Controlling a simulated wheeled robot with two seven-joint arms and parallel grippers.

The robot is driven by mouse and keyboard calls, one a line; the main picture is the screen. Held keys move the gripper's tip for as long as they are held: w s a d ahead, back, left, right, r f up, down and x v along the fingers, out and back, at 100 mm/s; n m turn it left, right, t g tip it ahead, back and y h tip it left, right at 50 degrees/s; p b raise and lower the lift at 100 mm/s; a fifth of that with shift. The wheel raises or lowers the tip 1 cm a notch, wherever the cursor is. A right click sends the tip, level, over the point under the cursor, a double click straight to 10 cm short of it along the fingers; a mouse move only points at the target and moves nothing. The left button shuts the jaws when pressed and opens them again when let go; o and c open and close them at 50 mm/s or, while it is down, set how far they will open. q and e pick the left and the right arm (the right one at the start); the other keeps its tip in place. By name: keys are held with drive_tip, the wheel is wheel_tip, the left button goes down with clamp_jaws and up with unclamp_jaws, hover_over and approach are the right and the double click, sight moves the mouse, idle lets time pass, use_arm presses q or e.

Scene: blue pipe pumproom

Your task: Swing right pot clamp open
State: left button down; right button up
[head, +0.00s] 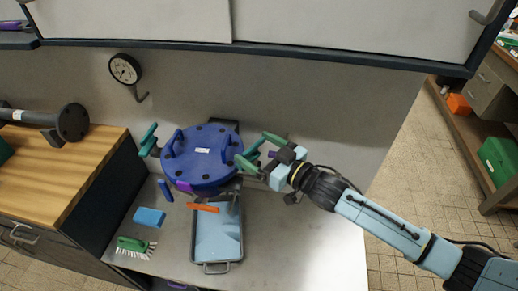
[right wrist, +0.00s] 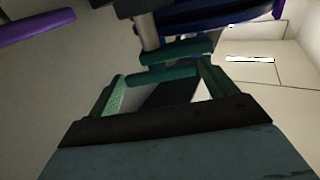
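The blue pot lid (head: 203,152) sits on the bench, round, with blue handles and bolts on its rim. A left pot clamp with a green handle (head: 149,138) stands at its left edge. My right gripper (head: 254,148) is at the lid's right edge with its green fingers spread. The green handle of the right pot clamp (right wrist: 168,74) lies across the space at the fingertips in the right wrist view; whether the fingers touch it I cannot tell. The clamp's body is mostly hidden behind my gripper in the head view. My left gripper is out of view.
A grey tray (head: 217,267) with an orange-handled tool (head: 204,207) lies in front of the pot. A blue sponge (head: 149,217) and green brush (head: 134,246) lie at the left. A gauge (head: 124,69) hangs on the wall. The bench's right part is clear beneath my arm.

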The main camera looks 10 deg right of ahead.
drive_tip(key=c, duration=0.6)
drive_tip(key=shift+d+n+y, duration=0.1)
drive_tip(key=shift+n+y, duration=0.2)
drive_tip(key=shift+w+d+n+g+y, duration=0.15)
drive_tip(key=shift+w+n+g+y, duration=0.1)
drive_tip(key=shift+n+g+y, duration=0.7)
drive_tip(key=n+g+y, duration=0.1)
drive_tip(key=g, duration=0.1)
drive_tip(key=shift+w+n+g+y, duration=0.1)
drive_tip(key=shift+n+g+y, duration=0.25)
drive_tip(key=shift+n+g+y+b, duration=0.65)
drive_tip(key=shift+n+g, duration=0.25)
drive_tip(key=shift+g, duration=0.4)
drive_tip(key=o, duration=1)
